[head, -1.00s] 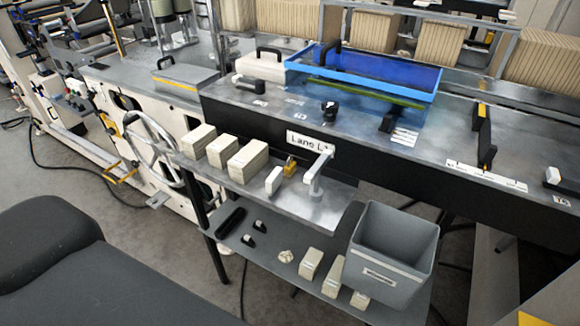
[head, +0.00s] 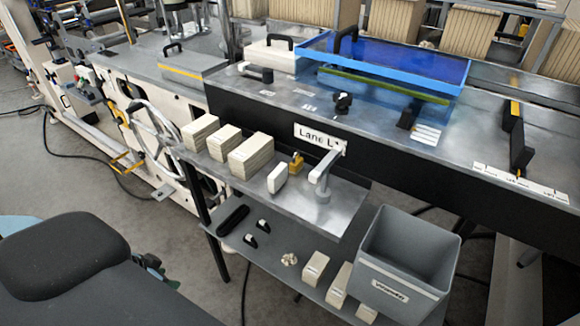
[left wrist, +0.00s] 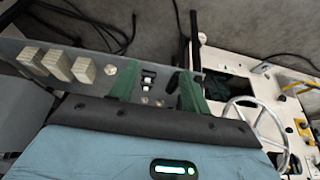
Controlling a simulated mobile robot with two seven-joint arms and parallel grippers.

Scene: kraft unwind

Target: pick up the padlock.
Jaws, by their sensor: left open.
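The padlock (head: 296,163) is small and brass-yellow. It stands on the upper metal shelf (head: 335,211), behind a white block (head: 278,178) and right of the tan boxes. I cannot make it out in the left wrist view. My left gripper's green fingers are spread with nothing held between them in the left wrist view (left wrist: 158,85). In the head view only small teal parts of the left gripper (head: 150,264) show past my dark arm, low at the left and well apart from the padlock. My right gripper is not in view.
A grey post with a bent arm (head: 322,185) rises just right of the padlock. Tan boxes (head: 252,155) stand to its left. A grey bin (head: 410,255) is at the lower right. The lower shelf (head: 275,262) holds small items. A handwheel (head: 150,130) stands left.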

